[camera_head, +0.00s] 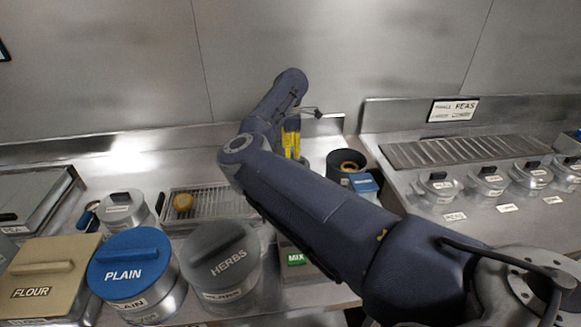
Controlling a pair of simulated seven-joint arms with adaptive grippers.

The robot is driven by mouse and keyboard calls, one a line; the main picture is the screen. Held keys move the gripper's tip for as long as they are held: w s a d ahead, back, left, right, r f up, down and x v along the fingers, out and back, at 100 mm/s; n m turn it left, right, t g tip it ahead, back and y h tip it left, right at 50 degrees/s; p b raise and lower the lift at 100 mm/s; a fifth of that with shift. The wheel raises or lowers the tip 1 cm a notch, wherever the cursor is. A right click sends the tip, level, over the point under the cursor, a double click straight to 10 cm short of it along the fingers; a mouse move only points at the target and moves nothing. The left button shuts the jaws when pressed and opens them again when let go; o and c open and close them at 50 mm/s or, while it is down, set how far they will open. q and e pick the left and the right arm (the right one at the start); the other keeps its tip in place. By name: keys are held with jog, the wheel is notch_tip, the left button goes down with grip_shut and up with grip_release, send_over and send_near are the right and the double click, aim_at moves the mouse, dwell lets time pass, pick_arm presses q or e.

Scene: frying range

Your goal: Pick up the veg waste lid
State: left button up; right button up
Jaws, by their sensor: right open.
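I cannot pick out a lid marked veg waste in the head view. My right arm reaches in from the lower right across the counter toward the back wall. Its gripper (306,112) is small and partly hidden behind my own wrist. It is open, above and beside a yellow item (291,140) at the back of the counter. I cannot tell whether they touch. A dark round container (347,164) with a yellowish inside stands to the right of the gripper. My arm hides part of the counter. My left gripper is out of view.
In front stand lidded tubs: tan FLOUR (42,268), blue PLAIN (124,263) and grey HERBS (220,255). A small blue box (363,185) is beside the dark container. Several silver lidded pots (489,180) line the right.

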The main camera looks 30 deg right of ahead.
jog(key=shift+s+a+f, duration=0.1)
jog(key=shift+s+f, duration=0.05)
jog(key=shift+f, duration=1.1)
jog(key=shift+s+a+f, duration=0.1)
jog(key=shift+f, duration=1.1)
jog(key=shift+f, duration=0.1)
jog(key=shift+c, duration=0.2)
grip_shut()
